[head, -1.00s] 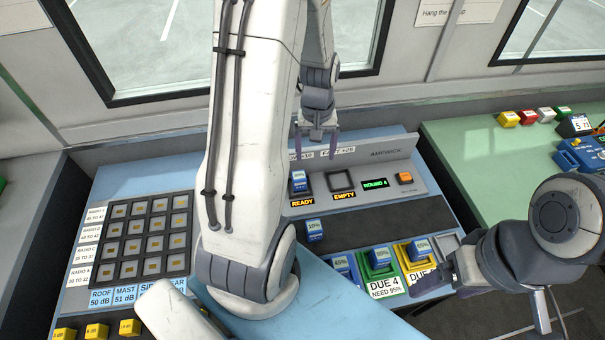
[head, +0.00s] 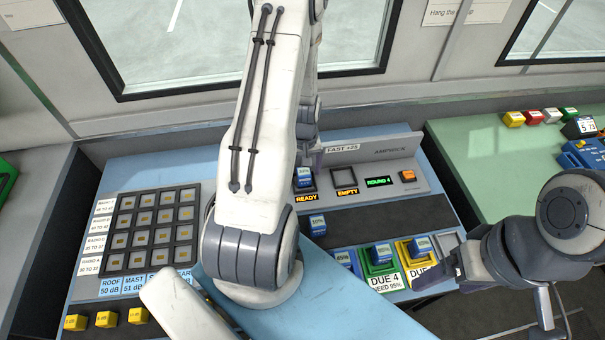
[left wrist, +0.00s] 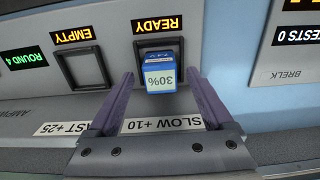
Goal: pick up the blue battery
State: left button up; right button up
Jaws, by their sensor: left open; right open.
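A blue battery (head: 304,177) with a pale label stands in the left bay, above the lit READY sign. In the left wrist view the same battery (left wrist: 158,75) reads 30% and sits between the open fingers of my left gripper (left wrist: 162,82), with gaps at both sides. In the head view my left gripper (head: 309,157) is just behind the battery, partly hidden by my arm. My right gripper (head: 500,295) is open and empty at the lower right, off the console's front corner.
The EMPTY bay (head: 344,178) is vacant beside the battery. Another blue battery (head: 317,226) sits on the dark strip. More stand in the blue, green (head: 379,256) and yellow (head: 419,247) docks. A button grid (head: 153,228) lies left. The raised back panel (head: 390,151) borders the bays.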

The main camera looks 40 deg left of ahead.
pick_arm(q)
jog(key=shift+f, duration=0.5)
grip_shut()
jog(key=shift+r, duration=0.1)
